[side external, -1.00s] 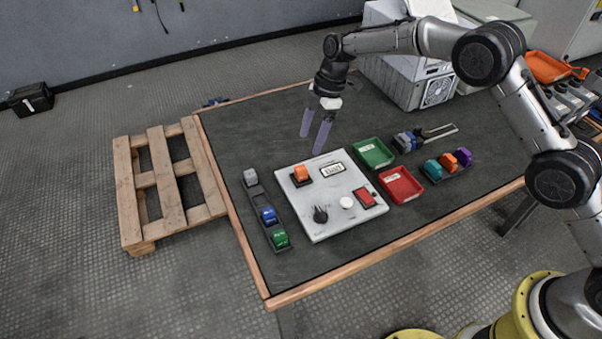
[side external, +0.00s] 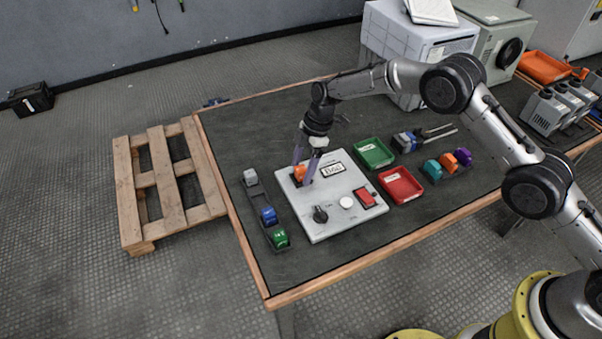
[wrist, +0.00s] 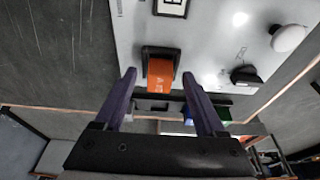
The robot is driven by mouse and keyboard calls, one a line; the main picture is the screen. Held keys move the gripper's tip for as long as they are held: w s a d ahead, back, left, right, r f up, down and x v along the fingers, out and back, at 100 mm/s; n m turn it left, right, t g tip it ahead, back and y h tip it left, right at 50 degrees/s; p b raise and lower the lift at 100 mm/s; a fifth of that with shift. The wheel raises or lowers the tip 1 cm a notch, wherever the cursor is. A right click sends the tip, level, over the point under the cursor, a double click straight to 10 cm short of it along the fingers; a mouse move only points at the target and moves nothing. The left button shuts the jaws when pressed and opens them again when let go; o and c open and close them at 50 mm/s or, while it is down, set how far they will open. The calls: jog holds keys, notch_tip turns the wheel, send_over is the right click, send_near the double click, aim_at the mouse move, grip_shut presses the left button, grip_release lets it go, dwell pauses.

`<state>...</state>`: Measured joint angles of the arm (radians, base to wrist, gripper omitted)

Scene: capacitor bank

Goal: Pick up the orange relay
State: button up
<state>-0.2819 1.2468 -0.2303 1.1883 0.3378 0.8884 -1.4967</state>
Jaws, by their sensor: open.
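The orange relay (side external: 299,173) sits in a dark socket at the upper left of the white panel (side external: 330,215). It also shows in the wrist view (wrist: 160,76), with its dark socket (wrist: 160,52) just above it in the picture. My gripper (side external: 303,174) is lowered over the relay, its two purple fingers open. In the wrist view my gripper (wrist: 159,80) has one finger to each side of the relay, with a gap on both sides. The fingers partly hide the relay in the side view.
The panel also carries a display (side external: 333,169), a black knob (side external: 320,214), a white button (side external: 347,203) and a red switch (side external: 366,197). A rack (side external: 257,190) with grey, blue and green relays stands left. Green (side external: 374,153) and red (side external: 401,185) trays stand right.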

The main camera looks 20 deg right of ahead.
jog(key=c, duration=1.1)
grip_shut()
jog(key=shift+r, duration=0.15)
